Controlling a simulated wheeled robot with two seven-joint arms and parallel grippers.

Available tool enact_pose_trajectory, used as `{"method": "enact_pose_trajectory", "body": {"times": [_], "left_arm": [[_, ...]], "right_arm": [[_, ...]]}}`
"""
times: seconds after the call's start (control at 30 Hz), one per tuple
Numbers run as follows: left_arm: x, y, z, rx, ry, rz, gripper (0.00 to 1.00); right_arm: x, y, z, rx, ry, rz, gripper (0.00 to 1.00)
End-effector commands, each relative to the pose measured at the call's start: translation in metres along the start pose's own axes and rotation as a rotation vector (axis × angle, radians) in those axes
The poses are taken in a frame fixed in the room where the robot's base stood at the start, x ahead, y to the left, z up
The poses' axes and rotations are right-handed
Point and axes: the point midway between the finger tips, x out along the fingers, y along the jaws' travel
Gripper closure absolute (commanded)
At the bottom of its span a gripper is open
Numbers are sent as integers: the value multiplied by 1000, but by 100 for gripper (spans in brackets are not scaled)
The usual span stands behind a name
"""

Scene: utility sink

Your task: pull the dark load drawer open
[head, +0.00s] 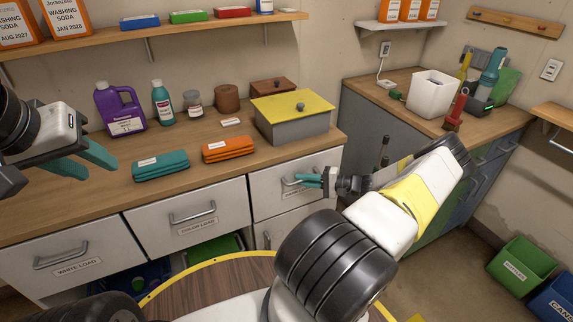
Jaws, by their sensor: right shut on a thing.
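The drawer at the right end of the counter row (268,193) has a white front and a metal bar handle (288,182). Its label is mostly hidden behind my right gripper, so I cannot read it. The front looks flush with the counter. My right gripper (308,181) comes in from the right with its teal fingers at this handle, shut on it. My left gripper (82,165) is open and empty, above the left part of the counter, away from the drawers.
Drawers labelled white load (75,250) and color load (205,205) stand to the left, both shut. The wooden counter (70,195) holds a purple jug (120,108), folded cloths and a yellow-lidded grey box (292,127). Green (522,264) and blue bins stand on the floor at right.

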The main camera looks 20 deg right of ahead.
Motion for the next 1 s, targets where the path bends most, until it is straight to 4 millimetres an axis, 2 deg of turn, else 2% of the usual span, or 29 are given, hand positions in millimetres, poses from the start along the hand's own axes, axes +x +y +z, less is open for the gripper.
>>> {"method": "enact_pose_trajectory", "body": {"times": [0.7, 0.87, 1.0], "left_arm": [[0, 0, 0, 0, 0, 0, 64], [0, 0, 0, 0, 0, 0, 64], [0, 0, 0, 0, 0, 0, 64]], "right_arm": [[-2, 0, 1, 0, 1, 1, 100], [-10, 3, 9, 2, 1, 1, 100], [-27, 7, 25, 3, 3, 1, 100]]}}
